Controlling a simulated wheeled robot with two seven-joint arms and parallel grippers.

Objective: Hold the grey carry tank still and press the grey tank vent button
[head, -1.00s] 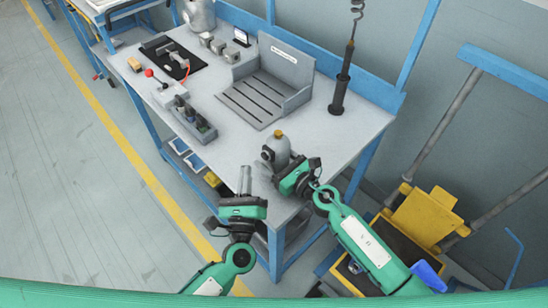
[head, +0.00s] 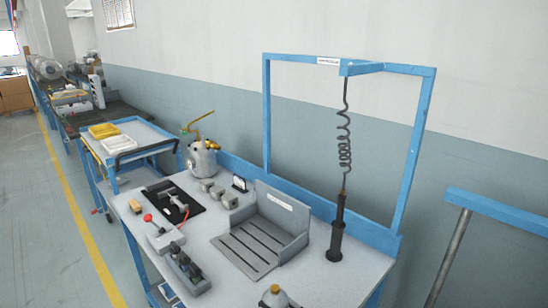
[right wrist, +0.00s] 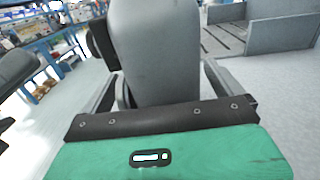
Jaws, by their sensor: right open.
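The grey carry tank (head: 274,299) shows only its top and brass-coloured cap at the bottom edge of the head view. In the right wrist view its grey body (right wrist: 155,55) fills the middle. My right gripper (right wrist: 163,72) is open, with one finger on each side of the tank; I cannot tell whether they touch it. A dark part (right wrist: 101,45) sits on the tank's left side; I cannot tell if it is the vent button. A blurred grey form (right wrist: 15,72) at the left edge may be my left gripper. Neither gripper shows in the head view.
A grey slotted tray (head: 250,247) with raised walls stands behind the tank. A black tool (head: 337,235) hangs on a coiled cord to its right. A block with dark knobs (head: 187,270) and a red-knobbed device (head: 160,235) are at left. The bench's right front is clear.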

